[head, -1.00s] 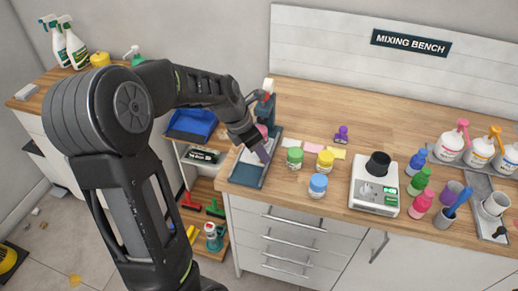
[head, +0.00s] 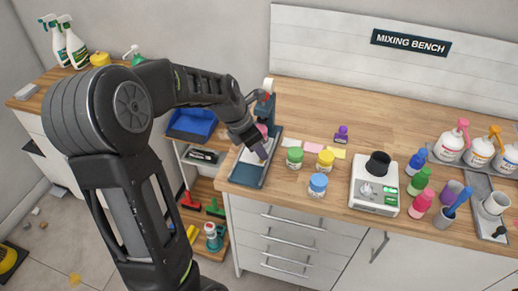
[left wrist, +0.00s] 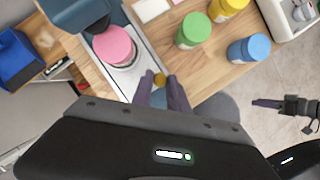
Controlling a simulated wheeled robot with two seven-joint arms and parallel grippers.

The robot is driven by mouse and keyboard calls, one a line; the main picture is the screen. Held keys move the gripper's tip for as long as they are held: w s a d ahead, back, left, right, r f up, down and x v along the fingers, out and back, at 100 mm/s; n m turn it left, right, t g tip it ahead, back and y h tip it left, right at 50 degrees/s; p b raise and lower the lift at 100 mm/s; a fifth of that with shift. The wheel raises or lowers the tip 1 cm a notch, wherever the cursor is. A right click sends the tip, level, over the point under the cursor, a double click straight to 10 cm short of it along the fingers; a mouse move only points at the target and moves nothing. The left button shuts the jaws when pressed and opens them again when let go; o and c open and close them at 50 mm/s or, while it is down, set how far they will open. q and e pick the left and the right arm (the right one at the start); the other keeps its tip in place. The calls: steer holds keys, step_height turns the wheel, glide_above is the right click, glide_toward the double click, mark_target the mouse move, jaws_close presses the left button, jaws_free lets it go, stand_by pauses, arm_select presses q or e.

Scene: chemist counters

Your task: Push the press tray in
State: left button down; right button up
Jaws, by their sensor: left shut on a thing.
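The teal press (head: 265,108) stands at the left end of the mixing bench. Its base (head: 247,175) reaches toward the bench's front edge. The light grey press tray (left wrist: 124,76) lies on the base with a pink-lidded jar (left wrist: 112,46) upright on it. My left gripper (head: 262,153) is over the base, in front of the jar. In the left wrist view its fingers (left wrist: 163,88) are shut on the small gold tray knob (left wrist: 159,80). My right gripper (left wrist: 268,103) shows small at the right of that view, away from the bench; its jaw state is unclear.
Green (head: 294,158), yellow (head: 325,161) and blue (head: 318,185) lidded jars stand right of the press. A scale (head: 375,197) and several bottles are farther right. A blue bin (head: 191,125) on a shelf is left of the bench.

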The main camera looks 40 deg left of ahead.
stand_by(0.8)
arm_select(q)
steer(key=w, duration=0.1)
steer(key=w+a+p, duration=0.1)
steer(key=w, duration=0.1)
steer(key=shift+w+a, duration=0.15)
steer(key=c, duration=1.3)
jaws_free()
steer(key=v, duration=0.8)
steer(key=shift+b, duration=0.35)
steer(key=shift+f, duration=0.1)
